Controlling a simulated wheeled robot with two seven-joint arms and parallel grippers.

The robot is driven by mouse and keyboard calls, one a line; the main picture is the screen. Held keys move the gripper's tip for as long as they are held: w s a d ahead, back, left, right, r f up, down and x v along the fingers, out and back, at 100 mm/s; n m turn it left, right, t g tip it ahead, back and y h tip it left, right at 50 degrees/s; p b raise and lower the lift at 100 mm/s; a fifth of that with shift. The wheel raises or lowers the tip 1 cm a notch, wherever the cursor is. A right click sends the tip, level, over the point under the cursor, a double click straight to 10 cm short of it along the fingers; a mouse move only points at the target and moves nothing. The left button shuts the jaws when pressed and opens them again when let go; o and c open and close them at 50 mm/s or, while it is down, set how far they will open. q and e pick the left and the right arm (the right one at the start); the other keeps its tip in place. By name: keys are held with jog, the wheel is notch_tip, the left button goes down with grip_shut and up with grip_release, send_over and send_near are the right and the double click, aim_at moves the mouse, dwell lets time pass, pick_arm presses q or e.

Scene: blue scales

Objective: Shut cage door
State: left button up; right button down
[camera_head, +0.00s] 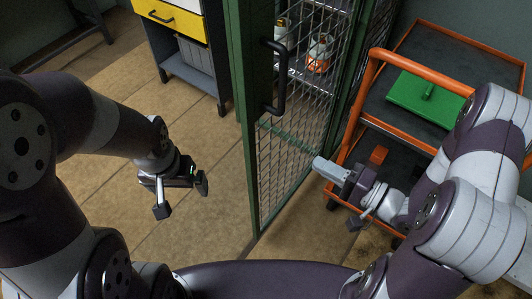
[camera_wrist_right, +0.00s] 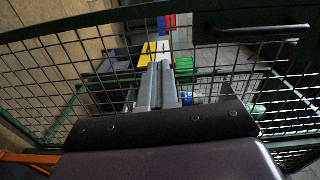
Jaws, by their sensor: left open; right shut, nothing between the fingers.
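The cage door (camera_head: 290,165) is a green-framed wire mesh panel in the middle of the head view. It stands swung out towards me, with a black bar handle (camera_head: 278,78) on its frame. The mesh and the handle (camera_wrist_right: 255,30) also show in the right wrist view. My right gripper (camera_head: 319,163) is shut and empty, just right of the mesh. Its fingers (camera_wrist_right: 156,85) point at the mesh in the wrist view; I cannot tell whether they touch it. My left gripper (camera_head: 182,197) is open and empty, left of the door above the floor.
Small canisters (camera_head: 319,52) with orange parts stand in the cage behind the mesh. An orange-framed trolley (camera_head: 365,95) with a green case (camera_head: 425,95) stands close on the right. A cabinet with a yellow drawer (camera_head: 170,20) stands at the back left. Floor left of the door is clear.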

aim_at(263, 128)
jog(key=shift+m, duration=0.5)
jog(key=x, duration=0.4)
jog(key=b+x, duration=0.1)
jog(key=x, duration=0.9)
jog(key=shift+w+d+r+b, duration=0.15)
jog(key=shift+w+r+b, duration=0.2)
jog(key=shift+w+r, duration=0.05)
